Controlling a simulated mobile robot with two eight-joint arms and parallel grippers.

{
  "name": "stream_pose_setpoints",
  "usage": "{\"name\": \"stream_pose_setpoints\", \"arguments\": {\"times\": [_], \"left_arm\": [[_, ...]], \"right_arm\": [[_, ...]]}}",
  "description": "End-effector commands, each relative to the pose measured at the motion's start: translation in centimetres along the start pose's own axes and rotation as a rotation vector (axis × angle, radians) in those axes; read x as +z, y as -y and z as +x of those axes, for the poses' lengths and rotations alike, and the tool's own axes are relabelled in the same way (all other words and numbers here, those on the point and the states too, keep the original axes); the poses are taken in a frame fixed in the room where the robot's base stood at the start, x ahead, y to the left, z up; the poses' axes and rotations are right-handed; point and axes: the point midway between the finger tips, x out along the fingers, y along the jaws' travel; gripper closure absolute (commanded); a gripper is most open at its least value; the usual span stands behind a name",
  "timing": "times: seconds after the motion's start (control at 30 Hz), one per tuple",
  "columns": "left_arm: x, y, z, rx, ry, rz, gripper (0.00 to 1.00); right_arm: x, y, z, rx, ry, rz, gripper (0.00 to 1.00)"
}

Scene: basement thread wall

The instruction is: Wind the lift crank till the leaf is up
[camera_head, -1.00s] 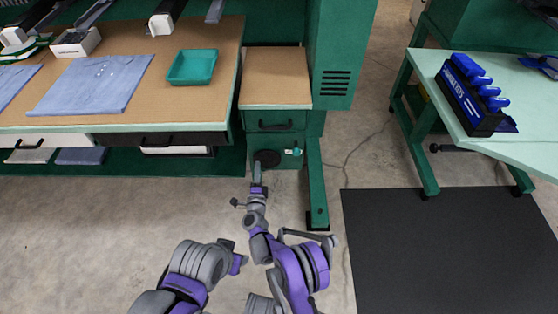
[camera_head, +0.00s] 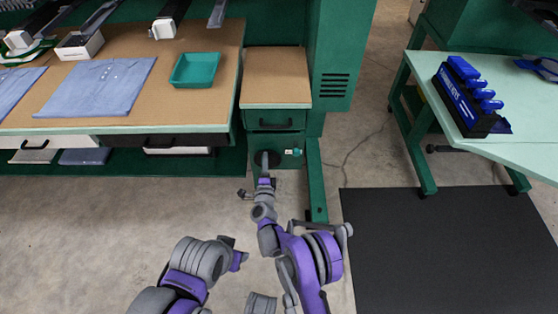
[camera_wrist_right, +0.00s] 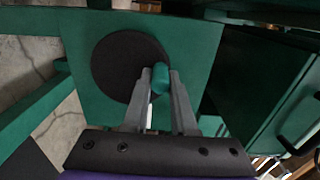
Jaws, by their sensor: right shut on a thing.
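The lift crank's black round disc (camera_wrist_right: 112,62) is on a green panel, and a bit of it shows in the head view (camera_head: 277,158) under the drawer. My right gripper (camera_wrist_right: 160,82) is shut on the crank's teal handle (camera_wrist_right: 160,78), in front of the disc's right part. In the head view my right gripper (camera_head: 264,161) covers much of the disc, and the handle is hidden. A brown-topped surface (camera_head: 276,75) beside the long table may be the leaf; it looks flat, but its height is unclear. My left arm shows at lower left, with no fingers visible.
The long brown table (camera_head: 205,105) carries folded blue shirts (camera_head: 98,87) and a teal tray (camera_head: 195,70). A green leg (camera_head: 316,185) stands right of the crank. A pale green table (camera_head: 510,150) holds a blue-and-black rack (camera_head: 468,100). A black mat (camera_head: 440,250) lies at right.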

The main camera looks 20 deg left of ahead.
Motion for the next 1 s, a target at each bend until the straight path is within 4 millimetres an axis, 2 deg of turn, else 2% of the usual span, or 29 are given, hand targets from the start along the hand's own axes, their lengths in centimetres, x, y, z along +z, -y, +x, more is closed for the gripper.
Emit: {"name": "stream_pose_setpoints", "arguments": {"times": [0.03, 0.23, 0.5, 0.8, 0.87, 1.0], "left_arm": [[0.0, 0.0, 0.0, 0.0, 0.0, 0.0, 0.5], [0.0, 0.0, 0.2, 0.0, 0.0, 0.0, 0.5], [0.3, 0.0, 1.4, 0.0, 0.003, 0.0, 0.5], [0.3, 0.0, 1.4, 0.0, 0.003, 0.0, 0.5], [0.3, 0.0, 1.4, 0.0, 0.003, 0.0, 0.5], [0.3, 0.0, 1.4, 0.0, 0.003, 0.0, 0.5]], "right_arm": [[-0.5, 0.1, 0.1, -0.004, -0.011, -0.002, 1.0], [-0.9, 0.0, 0.1, -0.004, -0.013, -0.001, 1.0], [-3.9, -1.1, 0.1, -0.002, -0.011, -0.001, 1.0], [-3.7, -1.1, 0.0, 0.0, -0.001, 0.002, 1.0], [-3.7, -1.0, 0.0, 0.0, -0.001, 0.001, 0.92], [-3.7, -1.0, 0.0, 0.0, -0.001, 0.001, 0.67]]}}
